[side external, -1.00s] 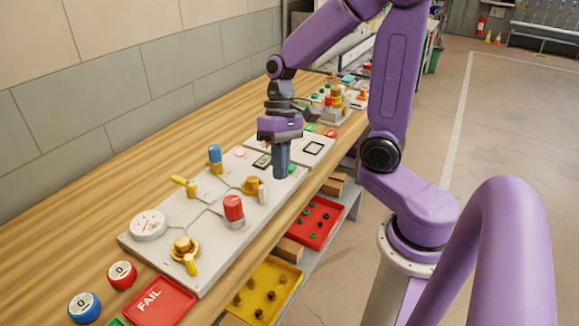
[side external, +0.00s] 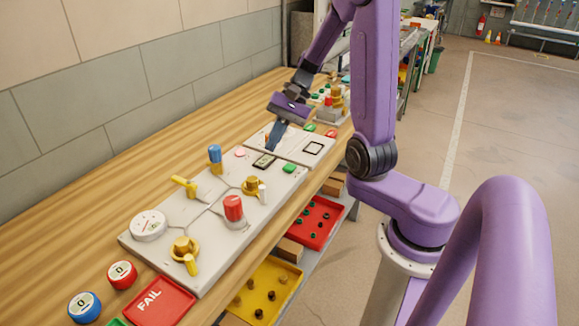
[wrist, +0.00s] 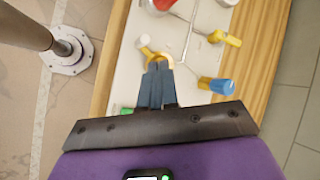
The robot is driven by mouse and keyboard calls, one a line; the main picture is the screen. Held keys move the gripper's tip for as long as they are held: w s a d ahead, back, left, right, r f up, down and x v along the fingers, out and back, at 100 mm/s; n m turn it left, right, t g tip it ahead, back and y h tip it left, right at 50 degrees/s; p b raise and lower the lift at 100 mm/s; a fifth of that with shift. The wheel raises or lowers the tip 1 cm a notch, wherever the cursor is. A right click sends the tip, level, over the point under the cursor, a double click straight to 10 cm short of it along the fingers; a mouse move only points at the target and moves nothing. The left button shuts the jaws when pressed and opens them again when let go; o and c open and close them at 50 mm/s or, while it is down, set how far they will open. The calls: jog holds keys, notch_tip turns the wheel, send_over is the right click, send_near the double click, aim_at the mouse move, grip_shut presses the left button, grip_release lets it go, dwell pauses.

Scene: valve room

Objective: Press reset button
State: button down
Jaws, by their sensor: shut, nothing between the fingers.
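A white panel (side external: 222,228) lies on the wooden bench. A green button (side external: 289,168) is near its far right corner and a pink button (side external: 240,152) near its far left. I cannot read a reset label on either. My gripper (side external: 271,149) is shut and empty, tilted, with its tips near the small black-framed display (side external: 263,161) and behind the green button, apart from it. I cannot tell the tips' height. In the wrist view the shut fingers (wrist: 158,65) show in front of a yellow valve, and a green edge (wrist: 126,111) peeks out above the gripper body.
The panel carries a red knob (side external: 233,208), a blue-topped valve (side external: 215,158), yellow valves (side external: 184,250) and a round gauge (side external: 149,225). Red and blue round counters (side external: 122,275) and a red FAIL tray (side external: 161,300) are in front.

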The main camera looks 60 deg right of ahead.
aim_at(293, 166)
jog(key=d+m+t+h, duration=0.1)
jog(key=d+m+t, duration=0.3)
jog(key=d+m, duration=0.2)
jog(key=shift+s+d+m+t, duration=0.25)
jog(key=shift+d+m+t, duration=0.15)
jog(key=shift+d, duration=0.95)
jog(key=shift+f, duration=4.4)
jog(key=shift+f, duration=0.4)
jog(key=shift+f, duration=0.45)
jog(key=shift+r, duration=0.9)
